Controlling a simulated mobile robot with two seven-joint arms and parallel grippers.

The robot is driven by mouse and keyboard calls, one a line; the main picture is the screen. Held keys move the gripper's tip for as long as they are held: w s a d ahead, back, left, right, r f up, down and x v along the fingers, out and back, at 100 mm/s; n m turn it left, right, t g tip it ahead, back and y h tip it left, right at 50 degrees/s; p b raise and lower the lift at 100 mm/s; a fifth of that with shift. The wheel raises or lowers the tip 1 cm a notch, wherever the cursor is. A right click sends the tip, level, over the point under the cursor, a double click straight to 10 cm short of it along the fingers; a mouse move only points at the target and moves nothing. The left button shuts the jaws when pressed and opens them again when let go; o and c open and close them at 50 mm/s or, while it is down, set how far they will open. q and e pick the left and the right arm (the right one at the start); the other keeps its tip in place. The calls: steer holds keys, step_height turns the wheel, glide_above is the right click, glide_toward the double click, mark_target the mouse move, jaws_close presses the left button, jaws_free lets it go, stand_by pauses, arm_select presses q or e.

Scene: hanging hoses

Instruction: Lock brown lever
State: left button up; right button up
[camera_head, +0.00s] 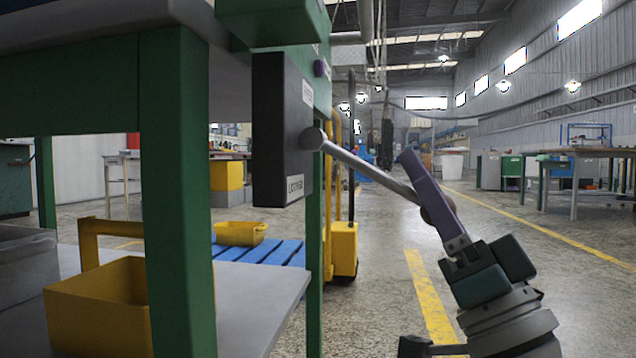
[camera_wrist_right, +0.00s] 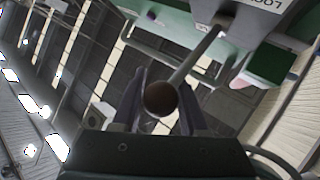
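The lever is a grey rod (camera_head: 368,171) that slopes down to the right from a round pivot on a dark box (camera_head: 283,135) under the green frame. Its brown ball end (camera_wrist_right: 160,99) shows between the two purple fingers of my right gripper (camera_wrist_right: 164,75) in the wrist view. In the head view the right gripper (camera_head: 410,160) reaches up from the lower right, and one finger hides most of the ball (camera_head: 438,212). The fingers stand on either side of the ball; I cannot tell whether they press on it. My left gripper is not in view.
A green post (camera_head: 178,200) and a bench with a yellow bin (camera_head: 100,305) stand at the left. A purple knob (camera_head: 321,68) sits on the green frame above the box. The floor to the right of the lever is open, with workbenches (camera_head: 590,152) farther back.

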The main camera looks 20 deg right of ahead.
steer(key=o, duration=0.4)
steer(key=shift+w+f, duration=0.1)
steer(key=shift+f, duration=0.2)
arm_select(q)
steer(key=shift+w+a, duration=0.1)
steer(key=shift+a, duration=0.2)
arm_select(e)
steer(key=shift+o, duration=0.2)
steer(key=shift+a+r, duration=0.1)
steer(key=shift+a, duration=0.1)
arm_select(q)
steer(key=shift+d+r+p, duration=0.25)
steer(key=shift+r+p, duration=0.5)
arm_select(e)
steer(key=v, duration=1)
steer(key=shift+r, duration=0.1)
